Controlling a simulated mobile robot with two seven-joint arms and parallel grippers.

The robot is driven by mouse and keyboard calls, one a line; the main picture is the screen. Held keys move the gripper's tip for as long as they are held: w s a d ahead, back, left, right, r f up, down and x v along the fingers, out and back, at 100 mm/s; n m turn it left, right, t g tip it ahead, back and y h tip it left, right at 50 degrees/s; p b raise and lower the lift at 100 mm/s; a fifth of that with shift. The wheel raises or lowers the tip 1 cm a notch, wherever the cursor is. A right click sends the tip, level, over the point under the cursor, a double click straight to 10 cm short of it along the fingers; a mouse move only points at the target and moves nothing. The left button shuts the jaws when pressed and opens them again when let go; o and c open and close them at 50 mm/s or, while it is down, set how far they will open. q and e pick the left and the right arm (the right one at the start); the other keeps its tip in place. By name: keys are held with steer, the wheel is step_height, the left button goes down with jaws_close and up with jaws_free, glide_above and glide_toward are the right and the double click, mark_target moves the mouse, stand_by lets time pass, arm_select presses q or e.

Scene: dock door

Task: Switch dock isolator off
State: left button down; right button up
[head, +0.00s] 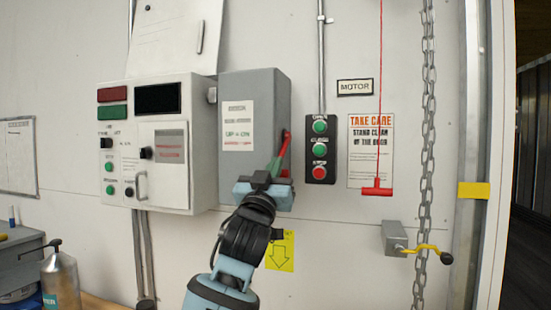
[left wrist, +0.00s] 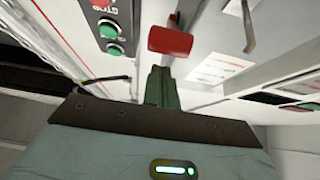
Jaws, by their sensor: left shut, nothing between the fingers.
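The dock isolator is a grey box (head: 258,90) on the wall, with a white label reading "UP = ON". Its red lever (head: 285,143) is on the box's right side and points up. The lever's red grip (left wrist: 170,40) shows large in the left wrist view. My left gripper (head: 275,166) is shut and empty, its green fingers (left wrist: 161,88) pointing at the lever. The fingertips are close by the red grip; I cannot tell if they touch. My gripper hides the lower right of the box. My right gripper is not in view.
A black push-button station (head: 320,150) is close to the right of the lever. Further right hang a red pull cord handle (head: 377,188) and a chain (head: 427,130). A white control cabinet (head: 160,165) stands left. A yellow crank handle (head: 425,250) projects at lower right.

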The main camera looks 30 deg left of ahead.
arm_select(q)
steer(key=shift+w+f, duration=0.25)
steer(key=shift+f, duration=0.3)
steer(key=shift+w+f, duration=0.25)
steer(key=shift+f, duration=0.25)
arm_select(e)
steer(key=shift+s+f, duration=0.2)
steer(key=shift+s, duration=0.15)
